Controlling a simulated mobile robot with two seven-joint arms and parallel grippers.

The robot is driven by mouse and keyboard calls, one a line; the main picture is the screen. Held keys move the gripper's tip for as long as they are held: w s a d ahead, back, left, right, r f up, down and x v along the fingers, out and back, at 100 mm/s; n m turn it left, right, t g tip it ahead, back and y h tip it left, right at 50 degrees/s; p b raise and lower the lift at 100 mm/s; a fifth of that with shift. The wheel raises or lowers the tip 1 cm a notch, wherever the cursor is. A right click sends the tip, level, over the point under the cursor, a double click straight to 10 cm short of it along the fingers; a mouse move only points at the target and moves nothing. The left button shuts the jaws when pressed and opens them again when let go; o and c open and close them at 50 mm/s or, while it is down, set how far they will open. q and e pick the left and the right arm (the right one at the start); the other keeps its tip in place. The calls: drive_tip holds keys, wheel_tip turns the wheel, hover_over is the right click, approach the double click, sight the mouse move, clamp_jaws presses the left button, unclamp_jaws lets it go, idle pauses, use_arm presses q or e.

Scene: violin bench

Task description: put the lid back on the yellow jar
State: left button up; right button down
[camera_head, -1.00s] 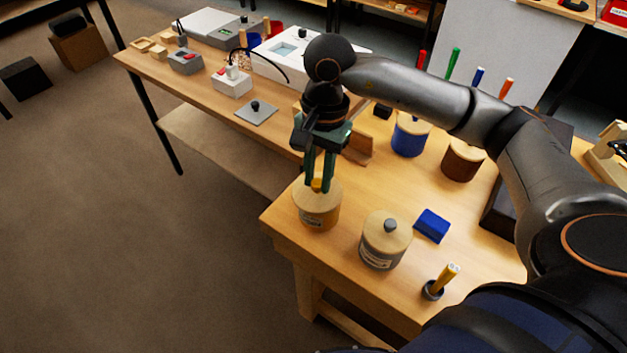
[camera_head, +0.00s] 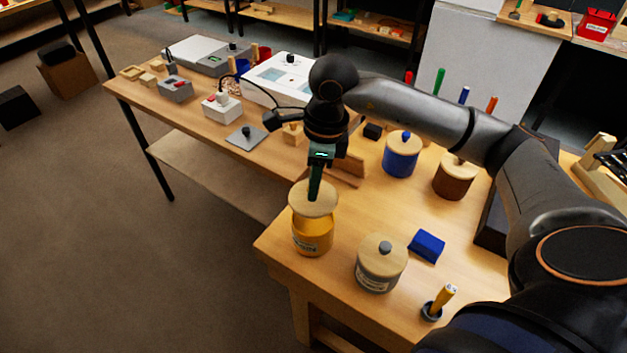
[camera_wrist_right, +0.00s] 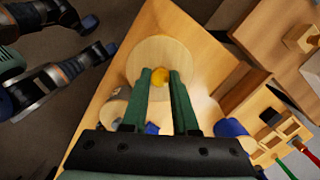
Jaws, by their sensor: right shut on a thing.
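The yellow jar (camera_head: 312,240) stands upright near the left edge of the near bench. Its round pale wooden lid (camera_head: 327,203) is above its mouth, roughly level. I cannot tell whether the lid touches the rim. My right gripper (camera_head: 314,192) comes down from above and is shut on the lid's yellow knob. In the right wrist view, the knob (camera_wrist_right: 158,77) is between the fingertips, with the lid (camera_wrist_right: 150,52) around it. There the lid hides the jar's mouth.
A grey lidded jar (camera_head: 380,272) stands to the right of the yellow jar, with a blue block (camera_head: 427,246) beyond it. A blue jar (camera_head: 402,158) and a brown jar (camera_head: 454,180) stand farther back. A small holder (camera_head: 432,311) is at the near edge.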

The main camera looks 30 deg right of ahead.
wheel_tip(320, 180, down, 4)
drive_tip(key=b, duration=0.3)
drive_tip(key=shift+f, duration=0.2)
drive_tip(key=shift+f+b, duration=0.5)
drive_tip(key=shift+f, duration=0.15)
drive_tip(key=shift+f+b, duration=0.15)
drive_tip(key=shift+b, duration=0.55)
idle(1.6)
idle(0.3)
drive_tip(key=shift+c, duration=0.6)
unclamp_jaws()
